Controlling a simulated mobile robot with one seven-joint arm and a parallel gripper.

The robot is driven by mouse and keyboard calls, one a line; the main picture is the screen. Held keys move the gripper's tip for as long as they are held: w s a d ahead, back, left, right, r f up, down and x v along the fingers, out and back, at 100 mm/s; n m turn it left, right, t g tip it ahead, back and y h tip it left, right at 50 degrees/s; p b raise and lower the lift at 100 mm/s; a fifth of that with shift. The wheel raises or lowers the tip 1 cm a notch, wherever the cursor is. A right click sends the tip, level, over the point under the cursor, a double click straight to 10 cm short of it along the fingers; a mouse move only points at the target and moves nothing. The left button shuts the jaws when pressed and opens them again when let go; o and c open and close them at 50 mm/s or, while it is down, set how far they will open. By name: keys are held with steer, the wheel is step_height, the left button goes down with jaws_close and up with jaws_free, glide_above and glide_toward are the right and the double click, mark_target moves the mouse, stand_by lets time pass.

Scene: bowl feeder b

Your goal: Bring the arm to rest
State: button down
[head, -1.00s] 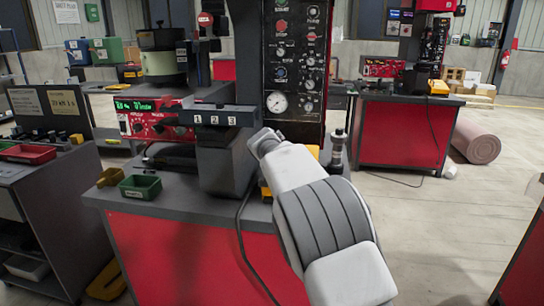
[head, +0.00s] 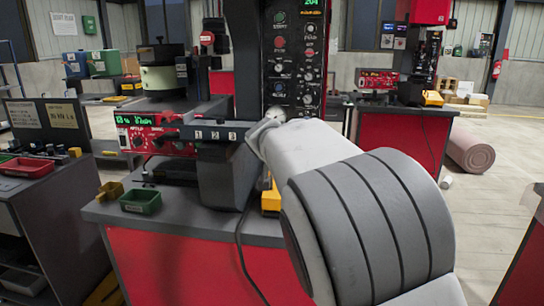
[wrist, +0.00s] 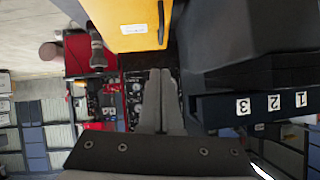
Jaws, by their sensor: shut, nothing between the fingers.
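My gripper (wrist: 160,74) shows in the wrist view with its two grey fingers together and nothing between them. In the head view my pale arm, with a dark ribbed joint, rises from the lower right toward the machine, and the gripper is hidden. In the wrist view the fingers appear between a yellow box (wrist: 137,24) and the dark block with the numbered plate (wrist: 262,106). That numbered plate also shows in the head view (head: 215,134), left of the arm's far end. I cannot tell the exact gap to either.
The red workbench (head: 150,262) stands in front, with a green bin (head: 140,201) and a yellow bin (head: 111,190) on its left. A black control panel (head: 297,60) rises behind the arm. A dark cart (head: 40,215) stands at left. Open floor (head: 480,225) lies at right.

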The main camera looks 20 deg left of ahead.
steer(key=shift+s+d+r, duration=0.25)
steer(key=shift+s, duration=0.2)
steer(key=s+d+r+m+g+h, duration=0.1)
steer(key=s+d, duration=0.2)
steer(key=d, duration=0.6)
steer(key=s+d+g, duration=0.1)
steer(key=s+d, duration=0.3)
steer(key=d, duration=0.6)
steer(key=s+d+r+m+g+h, duration=0.1)
steer(key=s+d, duration=0.2)
steer(key=d, duration=0.6)
steer(key=s+d+f+g, duration=0.1)
steer(key=s+d+f, duration=0.25)
steer(key=s, duration=0.55)
steer(key=s+d+f+g+h, duration=0.1)
steer(key=s+d+f, duration=0.1)
steer(key=s+d, duration=0.5)
steer(key=s+d+f+g, duration=0.1)
steer(key=s+d+f, duration=0.15)
steer(key=s, duration=0.85)
step_height(320, 180, up, 18)
steer(key=a+p, duration=0.1)
steer(key=p, duration=1.7)
steer(key=shift+n, duration=0.4)
steer(key=shift+a+f, duration=0.1)
steer(key=shift+a, duration=0.05)
